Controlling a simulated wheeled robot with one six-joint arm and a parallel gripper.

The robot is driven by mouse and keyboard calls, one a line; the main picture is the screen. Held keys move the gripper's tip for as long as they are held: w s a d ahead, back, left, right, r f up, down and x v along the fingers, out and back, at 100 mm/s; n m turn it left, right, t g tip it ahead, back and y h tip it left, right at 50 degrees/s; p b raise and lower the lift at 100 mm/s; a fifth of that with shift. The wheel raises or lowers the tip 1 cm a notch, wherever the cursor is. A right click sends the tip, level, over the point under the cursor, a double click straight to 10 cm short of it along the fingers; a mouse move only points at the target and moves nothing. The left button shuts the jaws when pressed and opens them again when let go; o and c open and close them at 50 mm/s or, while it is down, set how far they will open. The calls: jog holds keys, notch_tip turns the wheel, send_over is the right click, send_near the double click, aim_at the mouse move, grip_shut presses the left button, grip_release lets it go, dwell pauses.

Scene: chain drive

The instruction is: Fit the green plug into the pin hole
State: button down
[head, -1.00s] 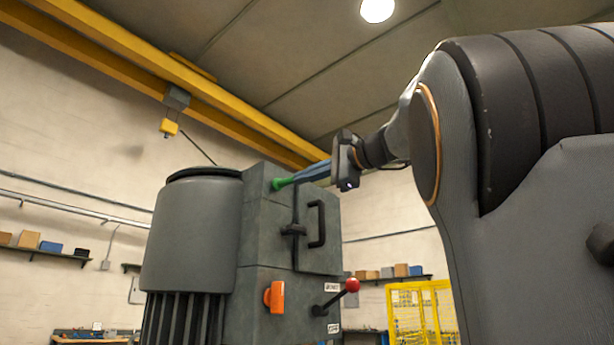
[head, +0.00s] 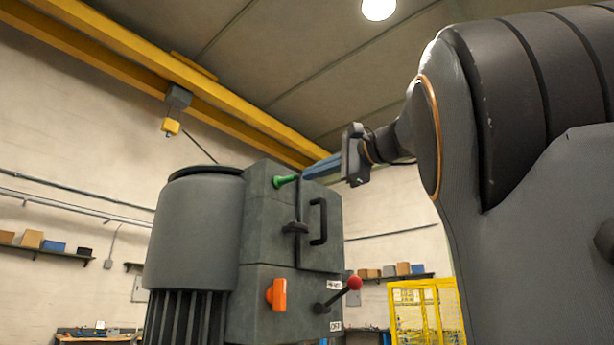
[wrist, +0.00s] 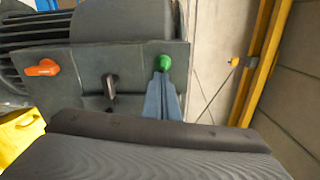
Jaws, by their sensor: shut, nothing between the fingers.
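The green plug (head: 285,181) sticks out of the upper part of the grey machine housing (head: 268,215), near its top edge. Its inner end is hidden, so the pin hole does not show. My gripper (head: 304,177) has blue fingers, shut and empty. Its tips are just to the right of the plug's outer end, with a small gap in the head view. In the wrist view the plug's round green head (wrist: 164,61) is just beyond the fingertips (wrist: 162,76).
The housing carries a black door handle (head: 318,222), an orange switch (head: 277,294) and a red-knobbed lever (head: 354,283). A yellow cage (head: 425,305) stands behind at right. A yellow hoist beam crosses overhead. The space right of the plug is open around my arm.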

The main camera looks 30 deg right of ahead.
jog(key=b+v, duration=0.2)
jog(key=v, duration=0.5)
jog(key=shift+s, duration=0.35)
jog(key=shift+d, duration=0.15)
